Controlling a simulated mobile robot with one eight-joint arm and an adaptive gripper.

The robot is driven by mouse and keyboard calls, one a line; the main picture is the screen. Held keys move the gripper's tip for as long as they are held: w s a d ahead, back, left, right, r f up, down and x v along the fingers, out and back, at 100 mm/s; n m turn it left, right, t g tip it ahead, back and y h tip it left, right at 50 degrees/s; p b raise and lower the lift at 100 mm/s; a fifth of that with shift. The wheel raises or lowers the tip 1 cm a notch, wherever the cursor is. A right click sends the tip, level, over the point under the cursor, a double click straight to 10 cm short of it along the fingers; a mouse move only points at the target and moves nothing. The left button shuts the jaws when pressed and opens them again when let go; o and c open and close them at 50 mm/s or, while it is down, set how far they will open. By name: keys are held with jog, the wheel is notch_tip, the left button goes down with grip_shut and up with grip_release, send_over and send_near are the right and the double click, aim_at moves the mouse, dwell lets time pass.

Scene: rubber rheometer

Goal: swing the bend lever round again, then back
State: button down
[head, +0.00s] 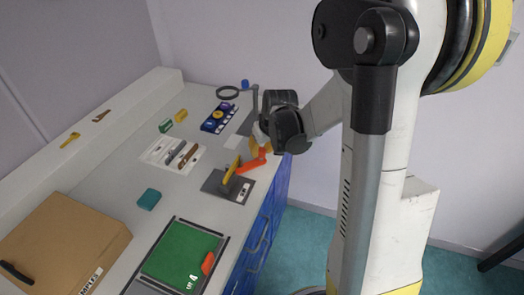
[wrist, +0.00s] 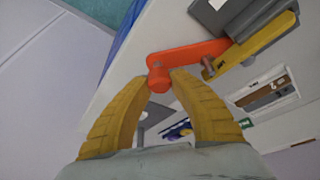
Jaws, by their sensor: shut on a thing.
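The bend lever is an orange arm (wrist: 195,53) with a round knob (wrist: 158,80) at its free end. It reaches out from a grey bending fixture (wrist: 238,18) that has a yellow strip (wrist: 262,40) on it. My gripper (wrist: 160,82) is shut on the knob, its yellow fingers on either side of it. In the head view the lever (head: 254,161) points right from the fixture (head: 213,184), near the bench's right edge. My gripper (head: 262,146) is partly hidden there by my arm's dark wrist.
Behind the fixture lie a white tray (head: 152,154) with several strips, a dark blue block (head: 214,122) with dials, and a magnifier ring (head: 228,92). A teal block (head: 149,199), a green mat (head: 180,253) and a cardboard box (head: 60,235) are nearer.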

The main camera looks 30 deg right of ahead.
jog(key=shift+w+a+n+y, duration=0.15)
jog(key=shift+w+n+y, duration=0.55)
jog(key=shift+w+n, duration=0.9)
jog(key=shift+w+a+n+g+y, duration=0.15)
jog(key=shift+w+a+n+y, duration=0.1)
jog(key=shift+w+n, duration=0.4)
jog(key=shift+w+a+n+g+y, duration=0.15)
jog(key=shift+w+a+n, duration=0.15)
jog(key=shift+w+n, duration=0.3)
jog(key=shift+w+a+n+g+y, duration=0.1)
jog(key=shift+w+a+n+y, duration=0.15)
jog(key=shift+w+n, duration=0.4)
jog(key=shift+w+a+n+y+p, duration=0.35)
jog(key=shift+w+a+n, duration=0.25)
jog(key=shift+w+n, duration=0.25)
jog(key=shift+w+a+n+g+y, duration=0.15)
jog(key=shift+w+a+n+g, duration=0.1)
jog(key=shift+w+a+n, duration=0.3)
jog(key=shift+w+a+n+g+y, duration=0.15)
jog(key=shift+w+a+n+g, duration=0.2)
jog(key=shift+n, duration=0.35)
jog(key=shift+w+a+n+g+y+p, duration=0.15)
jog(key=shift+w+a+n+g+p, duration=0.15)
jog(key=shift+a+n, duration=0.5)
jog(key=shift+w+a+n+g+y+p, duration=0.2)
jog(key=shift+w+a+n, duration=0.1)
jog(key=shift+a+n, duration=0.5)
jog(key=c, duration=1.1)
grip_release()
jog(key=shift+c, duration=0.2)
